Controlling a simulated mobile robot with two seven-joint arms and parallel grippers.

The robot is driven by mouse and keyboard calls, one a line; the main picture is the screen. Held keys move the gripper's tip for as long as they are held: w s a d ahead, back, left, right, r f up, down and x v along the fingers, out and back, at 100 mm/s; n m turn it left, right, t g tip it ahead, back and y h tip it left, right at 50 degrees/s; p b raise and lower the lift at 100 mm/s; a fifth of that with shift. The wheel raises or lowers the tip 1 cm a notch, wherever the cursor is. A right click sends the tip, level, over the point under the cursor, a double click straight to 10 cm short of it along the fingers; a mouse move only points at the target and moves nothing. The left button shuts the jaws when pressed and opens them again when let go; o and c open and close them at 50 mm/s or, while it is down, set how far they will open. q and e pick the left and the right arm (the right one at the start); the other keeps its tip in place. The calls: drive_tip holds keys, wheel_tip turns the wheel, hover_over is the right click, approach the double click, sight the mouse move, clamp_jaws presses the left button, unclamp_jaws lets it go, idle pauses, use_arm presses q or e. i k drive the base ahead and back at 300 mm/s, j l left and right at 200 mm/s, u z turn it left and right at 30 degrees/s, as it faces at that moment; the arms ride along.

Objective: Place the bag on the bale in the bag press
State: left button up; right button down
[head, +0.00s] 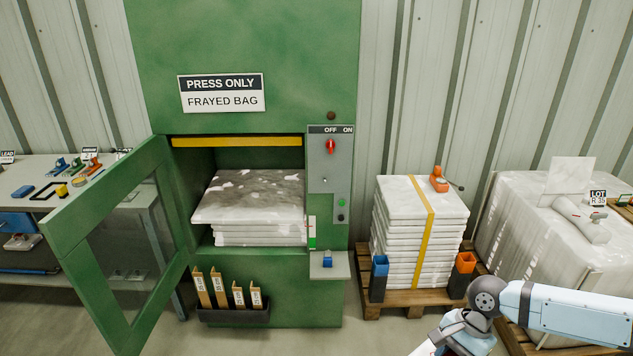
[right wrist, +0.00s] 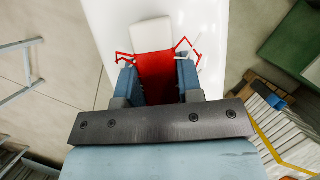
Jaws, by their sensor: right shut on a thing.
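The green bag press (head: 340,190) stands at the centre left with its framed door (head: 105,180) swung open to the left. Inside its chamber sits the bale (head: 260,235), a stack of white bags whose top is stained grey. My right gripper (right wrist: 158,80) is shut on a red part with a white tab, which lies against a large white surface that looks like the bag (right wrist: 212,50). My left gripper is not in view.
A strapped stack of white bags (head: 400,235) stands on a pallet (head: 395,300) right of the press, with an orange tool (head: 439,181) on top. A wrapped bale (head: 510,235) is farther right. A label rack (head: 235,312) juts from the press front. A workbench (head: 25,172) is at left.

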sight(247, 200)
drive_tip(key=i+z, duration=0.2)
drive_tip(key=i, duration=0.4)
drive_tip(key=i+j+z, duration=0.1)
drive_tip(key=i+z, duration=0.15)
drive_tip(key=i, duration=0.35)
drive_tip(key=i+z, duration=0.15)
drive_tip(key=z, duration=9.7)
